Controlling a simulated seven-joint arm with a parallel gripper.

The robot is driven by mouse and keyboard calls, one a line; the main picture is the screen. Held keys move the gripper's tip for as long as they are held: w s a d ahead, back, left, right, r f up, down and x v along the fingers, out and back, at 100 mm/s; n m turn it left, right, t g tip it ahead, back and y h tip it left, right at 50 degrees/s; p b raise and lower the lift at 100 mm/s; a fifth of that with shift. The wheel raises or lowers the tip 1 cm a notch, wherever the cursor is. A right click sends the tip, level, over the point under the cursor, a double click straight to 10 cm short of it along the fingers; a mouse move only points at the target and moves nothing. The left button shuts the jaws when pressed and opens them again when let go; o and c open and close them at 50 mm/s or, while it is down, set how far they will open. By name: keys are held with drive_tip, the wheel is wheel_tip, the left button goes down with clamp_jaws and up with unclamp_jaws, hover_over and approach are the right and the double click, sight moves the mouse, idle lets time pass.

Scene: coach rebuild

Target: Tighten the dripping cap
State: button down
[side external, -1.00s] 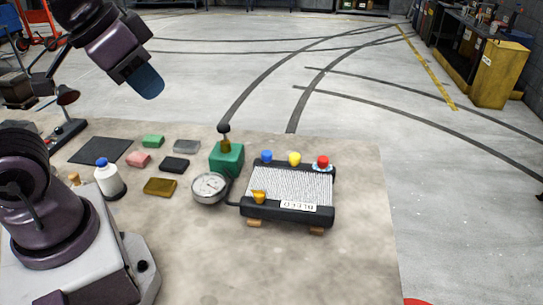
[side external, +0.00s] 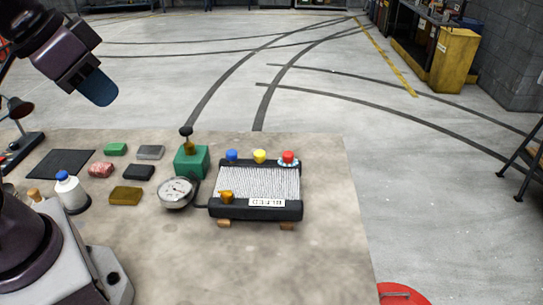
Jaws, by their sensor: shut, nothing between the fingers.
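A black radiator (side external: 257,210) with a pale finned face and a "BLEED" label lies tilted on wooden blocks on the table. Along its far edge stand a blue cap (side external: 232,155), a yellow cap (side external: 259,156) and a red cap (side external: 288,157). A pale bluish-white ring shows around the foot of the red cap; the other two show no such ring. An orange-brown fitting (side external: 226,196) sits at its near left. My gripper (side external: 97,88) is at the upper left, shut and empty, raised well away from the caps.
Left of the radiator are a round gauge (side external: 177,193) with a hose, a green pump block (side external: 191,162) with an upright knob, several coloured blocks, a white bottle (side external: 71,195) and a dark mat (side external: 60,164). The table's right side is clear.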

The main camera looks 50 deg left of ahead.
idle(0.4)
drive_tip(key=c, duration=1.3)
unclamp_jaws()
drive_tip(key=shift+a+f, duration=0.15)
drive_tip(key=shift+f, duration=0.05)
drive_tip(key=o, duration=0.5)
drive_tip(key=shift+w+a+f+g, duration=0.2)
drive_tip(key=shift+w+f+g, duration=0.7)
drive_tip(key=shift+f, duration=0.2)
drive_tip(key=m, duration=0.2)
approach(288, 154)
drive_tip(key=shift+t+h, duration=0.4)
drive_tip(key=x, duration=0.9)
drive_tip(key=shift+s+a+f, duration=0.25)
drive_tip(key=shift+s+a, duration=0.1)
drive_tip(key=shift+c, duration=0.6)
